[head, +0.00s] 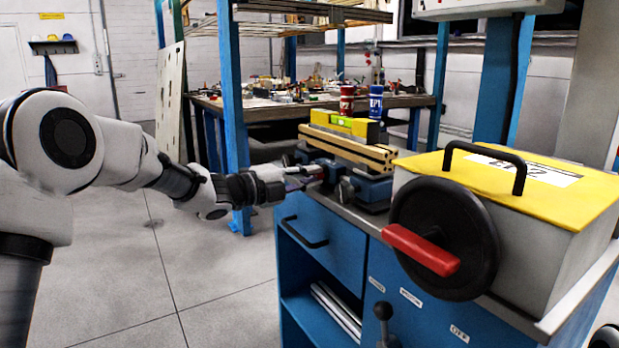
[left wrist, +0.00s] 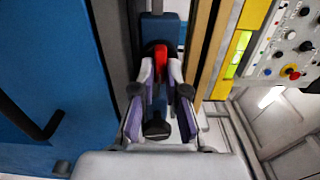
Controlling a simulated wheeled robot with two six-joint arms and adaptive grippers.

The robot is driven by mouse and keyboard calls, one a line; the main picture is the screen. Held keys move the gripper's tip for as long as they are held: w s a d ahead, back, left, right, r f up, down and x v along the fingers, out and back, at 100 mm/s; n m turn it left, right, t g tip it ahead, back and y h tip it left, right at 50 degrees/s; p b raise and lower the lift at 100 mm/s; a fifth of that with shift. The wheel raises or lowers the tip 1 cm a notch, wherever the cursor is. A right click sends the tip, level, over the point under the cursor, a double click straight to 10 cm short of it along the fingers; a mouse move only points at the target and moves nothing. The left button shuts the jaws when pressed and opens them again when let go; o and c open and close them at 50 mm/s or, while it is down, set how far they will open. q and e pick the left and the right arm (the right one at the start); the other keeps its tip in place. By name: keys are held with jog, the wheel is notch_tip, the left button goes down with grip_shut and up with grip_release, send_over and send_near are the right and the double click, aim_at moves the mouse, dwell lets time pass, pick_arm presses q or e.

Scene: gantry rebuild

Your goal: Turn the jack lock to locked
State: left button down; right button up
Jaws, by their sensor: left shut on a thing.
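My left gripper (head: 305,178) reaches in from the left to the front end of the blue vise (head: 372,188) on the blue cabinet. In the left wrist view my left gripper (left wrist: 161,74) has its purple-padded fingers shut on a small red lever (left wrist: 160,57), with a dark part below it between the fingers. The lever is mostly hidden by the fingers in the head view. I cannot read a lock mark beside it. A large black wheel with a red handle (head: 420,250) is on the grey box at the right, apart from the gripper. My right gripper is not in view.
The vise holds wooden strips (head: 350,148) with a yellow level (head: 345,122) on top. A yellow-lidded box (head: 515,190) stands to the right. A black-knobbed lever (head: 383,312) is on the cabinet front. A drawer handle (head: 303,232) juts out below. Open floor lies left.

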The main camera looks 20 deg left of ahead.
pick_arm(q)
jog(key=c, duration=1.2)
grip_release()
